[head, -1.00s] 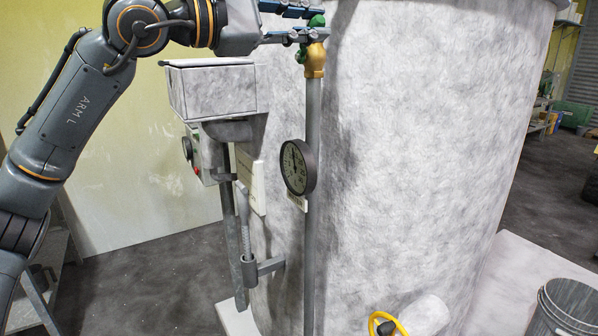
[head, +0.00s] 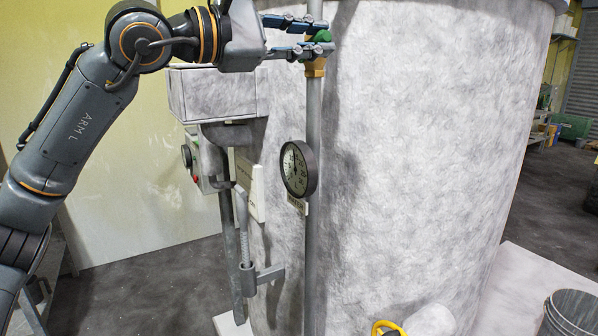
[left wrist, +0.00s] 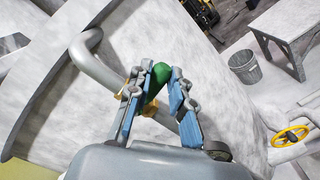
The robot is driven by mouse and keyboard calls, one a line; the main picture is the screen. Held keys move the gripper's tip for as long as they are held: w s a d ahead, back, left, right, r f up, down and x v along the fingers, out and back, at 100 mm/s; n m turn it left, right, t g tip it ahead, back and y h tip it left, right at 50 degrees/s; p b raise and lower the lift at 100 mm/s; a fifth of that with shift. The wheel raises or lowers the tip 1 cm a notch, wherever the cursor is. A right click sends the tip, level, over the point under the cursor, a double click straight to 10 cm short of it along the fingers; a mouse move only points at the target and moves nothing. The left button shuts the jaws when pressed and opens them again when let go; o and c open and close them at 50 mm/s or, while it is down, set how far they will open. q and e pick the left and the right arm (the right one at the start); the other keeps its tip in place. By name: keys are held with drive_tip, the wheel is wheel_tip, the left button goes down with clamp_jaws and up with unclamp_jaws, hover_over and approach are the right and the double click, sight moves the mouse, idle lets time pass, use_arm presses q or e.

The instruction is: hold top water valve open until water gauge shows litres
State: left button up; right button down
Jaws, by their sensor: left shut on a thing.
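The top water valve has a brass body (head: 315,68) on a vertical grey pipe and a green handle (head: 322,37). My left gripper (head: 324,35) is shut on the green handle, its blue-grey fingers above and below it. In the left wrist view the green handle (left wrist: 159,74) shows between the two fingers, which hide part of it. The round water gauge (head: 297,168) hangs lower on the pipe. Its dark needle seems to point near the top of the pale dial; the figures are too small to read. My right gripper is not in view.
A large mottled white tank (head: 420,150) stands behind the pipe. A grey box (head: 215,95) and a control panel are at its left. A yellow handwheel (head: 387,328) is low on the tank. A grey bucket (head: 568,312) stands at the lower right.

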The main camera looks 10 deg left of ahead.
use_arm(q)
drive_tip(key=shift+o, duration=0.2)
drive_tip(key=shift+s+d+f+b, duration=0.1)
drive_tip(key=shift+d+f+b, duration=0.05)
drive_tip(key=shift+f+b, duration=0.55)
drive_tip(key=shift+s+d+f+b, duration=0.1)
drive_tip(key=shift+f+b, duration=0.35)
drive_tip(key=shift+f, duration=0.3)
drive_tip(key=shift+w, duration=0.1)
drive_tip(key=o, duration=0.9)
drive_tip(key=shift+o, duration=0.5)
drive_tip(key=shift+a, duration=0.2)
